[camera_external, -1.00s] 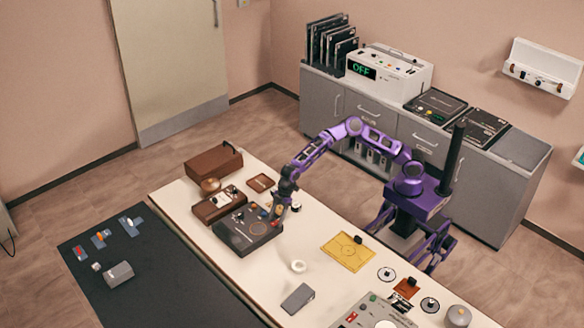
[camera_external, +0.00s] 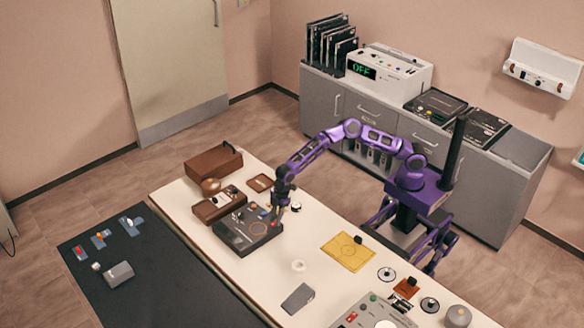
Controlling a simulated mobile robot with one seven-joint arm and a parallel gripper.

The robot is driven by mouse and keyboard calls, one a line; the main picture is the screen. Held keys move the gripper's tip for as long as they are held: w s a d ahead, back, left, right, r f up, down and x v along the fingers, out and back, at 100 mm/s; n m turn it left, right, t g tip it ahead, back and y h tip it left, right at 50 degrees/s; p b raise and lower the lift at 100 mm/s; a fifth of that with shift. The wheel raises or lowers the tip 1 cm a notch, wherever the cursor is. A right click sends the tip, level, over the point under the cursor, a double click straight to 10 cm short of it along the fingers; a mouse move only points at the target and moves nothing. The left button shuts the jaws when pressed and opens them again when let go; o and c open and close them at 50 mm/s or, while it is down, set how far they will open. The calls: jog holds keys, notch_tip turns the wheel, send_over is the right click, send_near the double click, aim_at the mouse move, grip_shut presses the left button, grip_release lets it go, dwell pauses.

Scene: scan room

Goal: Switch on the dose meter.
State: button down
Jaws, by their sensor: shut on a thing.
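A dark box-shaped device (camera_external: 240,238) with small controls and a ring on its top lies on the white table. My gripper (camera_external: 276,213) points down at its right back corner. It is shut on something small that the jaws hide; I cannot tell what. A white unit (camera_external: 398,72) with coloured buttons stands on the grey cabinet at the back, and its display (camera_external: 361,70) reads OFF in green. No label shows which device is the dose meter.
A brown open case (camera_external: 213,207), a brown box (camera_external: 212,164) and a copper-coloured dome (camera_external: 210,186) stand left of my gripper. A yellow plate (camera_external: 348,252), a white ring (camera_external: 299,266) and a grey block (camera_external: 298,298) lie to the right.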

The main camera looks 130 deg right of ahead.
jog(key=shift+w+g+p, duration=0.25)
jog(key=shift+g+p, duration=0.65)
jog(key=shift+p, duration=0.45)
jog(key=c, duration=0.6)
grip_release()
jog(key=shift+c, duration=0.2)
jog(key=shift+r, duration=0.15)
notch_tip(320, 180, up, 17)
jog(key=s, duration=0.1)
jog(key=shift+s, duration=0.35)
